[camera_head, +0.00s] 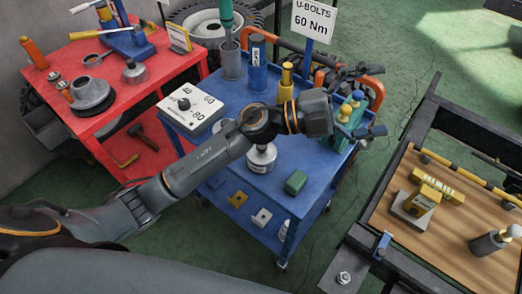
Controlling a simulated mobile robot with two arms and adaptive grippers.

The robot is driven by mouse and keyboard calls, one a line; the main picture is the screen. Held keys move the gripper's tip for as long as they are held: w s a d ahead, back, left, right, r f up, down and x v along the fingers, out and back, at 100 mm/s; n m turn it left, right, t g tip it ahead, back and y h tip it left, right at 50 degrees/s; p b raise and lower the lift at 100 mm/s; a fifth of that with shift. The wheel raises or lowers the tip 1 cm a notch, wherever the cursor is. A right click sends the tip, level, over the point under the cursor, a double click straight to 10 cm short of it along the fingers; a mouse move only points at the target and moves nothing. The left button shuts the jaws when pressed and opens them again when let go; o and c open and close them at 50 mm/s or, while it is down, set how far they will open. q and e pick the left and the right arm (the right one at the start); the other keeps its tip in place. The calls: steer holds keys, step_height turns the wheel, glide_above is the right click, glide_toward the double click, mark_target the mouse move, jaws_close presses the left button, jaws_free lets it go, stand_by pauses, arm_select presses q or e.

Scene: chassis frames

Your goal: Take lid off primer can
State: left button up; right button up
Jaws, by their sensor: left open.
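A grey metal can (261,161) with a pale label, which may be the primer can, stands on the blue cart. My left arm crosses above it and hides part of its top, so I cannot tell whether its lid is on. My left gripper (377,101) is open and empty, with its fingers spread above the cart's right side. It is to the right of the grey can and apart from it. Green and yellow items (347,111) show behind the fingers. My right gripper is not in view.
The blue cart (232,182) also carries a dial box (190,107), a blue cylinder (258,66), a grey cup (231,62) and a green block (296,182). A red table (72,62) stands left. A dark frame with a wooden board (470,235) stands right.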

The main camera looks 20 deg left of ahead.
arm_select(q)
step_height(320, 180, down, 2)
steer(key=s+d+f+m+g+y, duration=0.1)
steer(key=s+d+m+g+y, duration=0.15)
steer(key=m+g, duration=0.25)
steer(key=m+y, duration=0.1)
steer(key=y, duration=1.8)
glide_above(261, 146)
step_height(261, 146, down, 12)
steer(key=r, duration=0.1)
steer(key=shift+g+h, duration=0.25)
steer(key=shift+g, duration=0.05)
steer(key=f, duration=0.4)
steer(key=f+p, duration=0.1)
steer(key=f, duration=0.3)
steer(key=shift+w+d, duration=0.2)
steer(key=f, duration=0.1)
steer(key=f+p, duration=0.1)
steer(key=f, duration=0.1)
steer(key=f+p, duration=0.1)
steer(key=f, duration=0.1)
steer(key=shift+a, duration=0.25)
steer(key=shift+f, duration=0.25)
steer(key=c, duration=1.3)
steer(key=shift+s, duration=0.2)
jaws_close()
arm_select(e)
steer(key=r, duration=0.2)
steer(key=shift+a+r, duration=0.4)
